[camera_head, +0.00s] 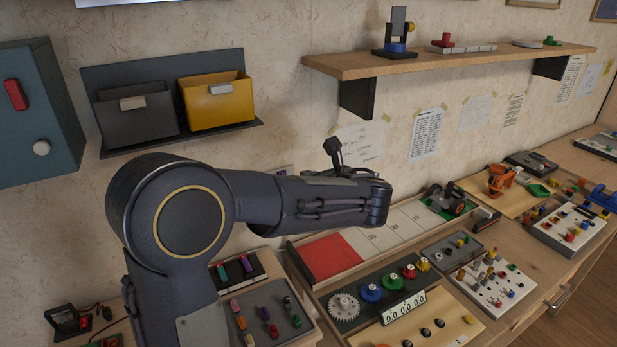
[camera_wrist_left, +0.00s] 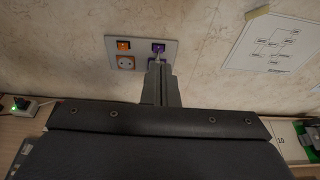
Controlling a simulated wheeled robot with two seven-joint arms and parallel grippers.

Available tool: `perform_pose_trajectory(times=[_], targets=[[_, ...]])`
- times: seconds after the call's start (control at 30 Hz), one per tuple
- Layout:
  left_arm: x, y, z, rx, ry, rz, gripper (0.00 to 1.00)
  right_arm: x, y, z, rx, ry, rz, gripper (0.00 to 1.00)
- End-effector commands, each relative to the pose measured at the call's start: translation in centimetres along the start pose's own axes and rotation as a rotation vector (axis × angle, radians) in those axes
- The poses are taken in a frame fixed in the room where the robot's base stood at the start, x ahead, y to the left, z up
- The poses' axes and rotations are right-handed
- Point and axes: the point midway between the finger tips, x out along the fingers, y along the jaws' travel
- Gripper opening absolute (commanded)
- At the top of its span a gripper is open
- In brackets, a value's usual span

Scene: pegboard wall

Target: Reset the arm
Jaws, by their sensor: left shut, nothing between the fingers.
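My left arm reaches in from the left across the head view, bent at a large round joint. My left gripper (camera_wrist_left: 160,70) shows in the left wrist view with its fingers together and empty, pointing at the wall. Its tips overlap the right side of a wall plate (camera_wrist_left: 142,42), just below a purple switch (camera_wrist_left: 158,47). I cannot tell whether they touch it. An orange switch (camera_wrist_left: 124,44) and an orange socket (camera_wrist_left: 126,62) are on the plate's left side. In the head view my arm hides most of the plate. My right gripper is not in view.
A wooden shelf (camera_head: 350,65) juts from the wall above my arm. A grey bin (camera_head: 140,115) and a yellow bin (camera_head: 218,103) hang at left, beside a blue cabinet (camera_head: 38,115). Gears (camera_head: 370,290), peg boards (camera_head: 490,275) and other small parts crowd the bench below.

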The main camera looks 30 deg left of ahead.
Motion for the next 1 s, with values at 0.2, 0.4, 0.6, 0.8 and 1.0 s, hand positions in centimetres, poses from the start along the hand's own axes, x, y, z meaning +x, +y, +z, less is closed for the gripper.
perform_pose_trajectory(times=[0.2,0.4,0.6,0.8,1.0], targets=[[0.0,0.0,0.0,0.000,0.000,0.000,0.00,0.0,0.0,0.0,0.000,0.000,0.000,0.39],[0.3,1.3,-0.7,-0.059,0.054,0.014,0.00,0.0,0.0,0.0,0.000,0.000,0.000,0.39],[-1.1,9.6,-7.4,-0.555,0.462,0.163,0.00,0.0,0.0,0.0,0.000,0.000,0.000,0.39],[-9.9,16.0,-15.2,-1.306,0.948,0.519,0.00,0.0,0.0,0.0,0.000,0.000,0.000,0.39],[-18.3,17.4,-18.6,-1.867,1.238,0.929,0.00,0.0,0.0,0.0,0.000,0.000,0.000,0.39]])
